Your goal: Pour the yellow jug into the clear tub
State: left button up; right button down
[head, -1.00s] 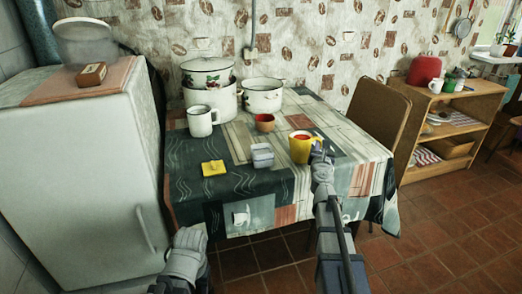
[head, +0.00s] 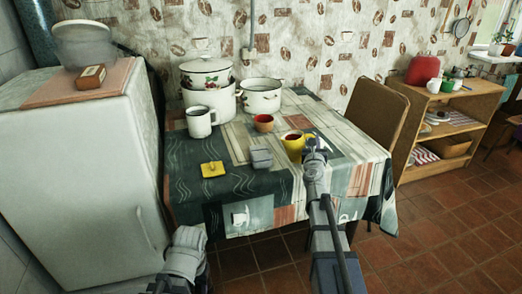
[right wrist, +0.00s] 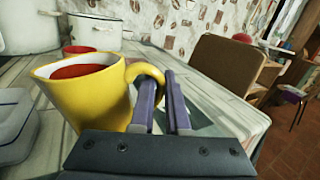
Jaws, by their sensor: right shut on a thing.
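The yellow jug (head: 291,149) has a red content inside; it also shows large in the right wrist view (right wrist: 100,105), leaning a little to the left. My right gripper (head: 314,150) is shut on its handle, from the right side; its fingers (right wrist: 165,105) show at the handle in the right wrist view. Whether the jug's base touches the table cannot be told. The clear tub (head: 261,160), small and greyish, stands just left of the jug; part of it shows at the left edge of the right wrist view (right wrist: 15,125). My left gripper (head: 187,240) hangs low before the table; its fingers are unclear.
A red-orange bowl (head: 263,123) stands behind the tub and jug. A white mug (head: 199,125), large pots (head: 262,100) and a yellow sponge-like item (head: 212,169) are to the left. A chair (head: 379,118) stands right of the table (head: 345,180). The table's right part is clear.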

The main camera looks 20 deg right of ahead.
aim_at(302, 133)
jog(key=shift+w+a+r+n, duration=0.1)
jog(key=shift+a+r+n, duration=0.25)
jog(key=shift+a+n, duration=0.15)
jog(key=shift+r, duration=0.1)
jog(key=shift+w+a+r+n+t+p, duration=0.2)
jog(key=shift+a+r+n, duration=0.1)
jog(key=shift+a+n, duration=0.3)
jog(key=shift+w+a+r+n+t+p, duration=0.1)
jog(key=shift+a+r+n+t+p, duration=0.1)
jog(key=shift+a+r+n, duration=0.3)
jog(key=shift+w+a+r+n+t+p, duration=0.1)
jog(key=shift+w+a+r+n+p, duration=0.1)
jog(key=shift+a+n, duration=0.5)
jog(key=shift+w+a+r+n+p, duration=0.1)
jog(key=shift+a+r+n+p, duration=0.3)
jog(key=shift+n, duration=0.25)
jog(key=shift+a+r+n+p, duration=0.25)
jog(key=shift+r+n, duration=0.25)
jog(key=shift+n, duration=0.15)
jog(key=shift+w+a+r+n+t+y+p, duration=0.1)
jog(key=shift+a+r+n+t+y+p, duration=0.15)
jog(key=shift+n, duration=0.2)
jog(key=shift+a+r+n+t+y+p, duration=0.15)
jog(key=shift+r+n+y, duration=0.1)
jog(key=shift+r+n, duration=0.15)
jog(key=shift+w+a+r+n+p, duration=0.2)
jog(key=shift+a+r+n+p, duration=0.5)
jog(key=shift+n, duration=0.65)
